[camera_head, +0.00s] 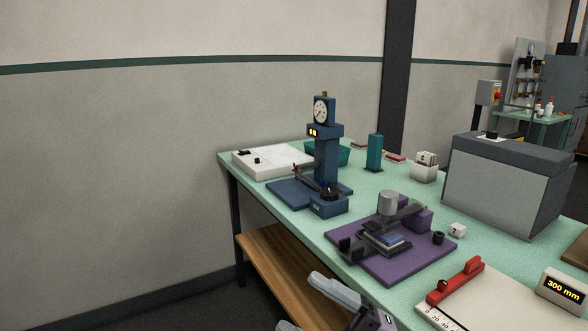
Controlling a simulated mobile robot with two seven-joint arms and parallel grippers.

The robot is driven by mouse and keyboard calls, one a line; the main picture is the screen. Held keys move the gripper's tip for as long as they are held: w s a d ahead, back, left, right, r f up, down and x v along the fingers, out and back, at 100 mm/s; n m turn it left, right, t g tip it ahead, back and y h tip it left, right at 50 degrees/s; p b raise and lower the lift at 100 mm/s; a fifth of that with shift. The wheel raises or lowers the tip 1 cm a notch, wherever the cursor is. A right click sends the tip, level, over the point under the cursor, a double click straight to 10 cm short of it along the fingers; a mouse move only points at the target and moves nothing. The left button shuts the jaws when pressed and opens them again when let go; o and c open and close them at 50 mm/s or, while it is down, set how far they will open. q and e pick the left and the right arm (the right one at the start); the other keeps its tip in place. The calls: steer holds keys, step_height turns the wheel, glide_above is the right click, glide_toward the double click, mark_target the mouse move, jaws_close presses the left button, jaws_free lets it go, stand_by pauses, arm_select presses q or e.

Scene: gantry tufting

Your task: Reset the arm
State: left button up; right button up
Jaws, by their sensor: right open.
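A pale grey part of my arm (335,291) rises at the bottom edge, in front of the table. My right gripper (372,318) is low there beside it, mostly cut off by the frame. It is open, with nothing seen in it, and it is below and apart from the purple mat. My left gripper is not in view.
The green table (300,222) holds a blue dial-gauge stand (326,160), a purple mat (388,275) with a dark fixture, a white tray (262,166), a grey box (505,185) and a red-ended ruler board (480,310). A wooden shelf (290,275) lies below.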

steer(key=w+d+f+m+t+h, duration=0.2)
steer(key=d+f+m+t+h, duration=0.55)
steer(key=m, duration=0.65)
steer(key=s+d+f+m+g+h, duration=0.1)
steer(key=s+d+f+m+h, duration=0.2)
steer(key=f, duration=0.5)
steer(key=s+d+f+m+g+h, duration=0.2)
steer(key=s+d+f+m+h, duration=0.2)
steer(key=s+f, duration=0.3)
steer(key=s+d+f+m+g+h, duration=0.1)
steer(key=s+d+f+m+h, duration=0.2)
steer(key=f, duration=0.6)
steer(key=s+m+h+p, duration=0.1)
steer(key=s+h, duration=0.1)
steer(key=shift+s+d+m, duration=0.2)
steer(key=shift+s+m, duration=0.1)
steer(key=shift+g, duration=0.25)
